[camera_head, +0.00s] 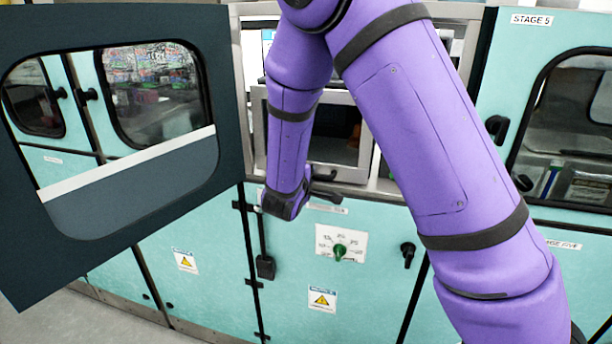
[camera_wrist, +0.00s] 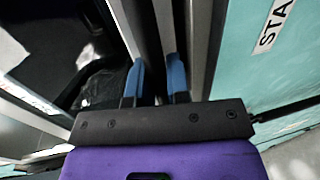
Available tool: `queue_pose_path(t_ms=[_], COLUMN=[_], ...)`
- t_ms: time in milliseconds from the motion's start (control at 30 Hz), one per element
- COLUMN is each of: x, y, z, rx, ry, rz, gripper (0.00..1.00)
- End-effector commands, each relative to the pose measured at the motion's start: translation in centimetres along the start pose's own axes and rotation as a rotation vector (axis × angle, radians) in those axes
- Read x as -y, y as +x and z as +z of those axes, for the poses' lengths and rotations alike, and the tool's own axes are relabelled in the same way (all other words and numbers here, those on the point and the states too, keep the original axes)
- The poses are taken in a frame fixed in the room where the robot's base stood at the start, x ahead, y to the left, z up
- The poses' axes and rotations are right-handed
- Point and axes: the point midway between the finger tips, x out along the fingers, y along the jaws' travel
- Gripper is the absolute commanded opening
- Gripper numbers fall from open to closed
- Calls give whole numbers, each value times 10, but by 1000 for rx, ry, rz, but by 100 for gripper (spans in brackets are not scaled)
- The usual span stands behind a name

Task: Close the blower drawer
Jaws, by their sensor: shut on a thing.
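The blower drawer (camera_head: 352,168) appears as a grey metal-framed unit with a dark inside, set in the teal machine at the centre of the head view. My arm covers its left and right sides, so how far it stands out cannot be told. My gripper (camera_head: 322,190) is at the drawer's lower front edge, beside the handle there, and partly hidden by my wrist. In the wrist view, the blue fingertips of my gripper (camera_wrist: 155,82) are shut on a grey part of the drawer front (camera_wrist: 168,30). Whether this is the handle or the edge is unclear.
A dark windowed door (camera_head: 232,120) stands swung open at the left, close to my forearm. A green knob (camera_head: 340,252) on a white dial plate and a black latch (camera_head: 407,252) sit on the teal panel below. A closed STAGE 5 door (camera_head: 570,130) is at right.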

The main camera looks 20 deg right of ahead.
Motion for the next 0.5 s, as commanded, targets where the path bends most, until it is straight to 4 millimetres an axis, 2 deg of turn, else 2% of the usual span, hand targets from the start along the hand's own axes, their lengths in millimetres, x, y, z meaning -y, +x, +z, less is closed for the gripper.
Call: queue_pose_path(t_ms=[167, 500], x=[-1, -7], y=[6, 39], z=[0, 0], rx=[0, 2], ry=[1, 1], rz=[0, 0], gripper=[0, 0])
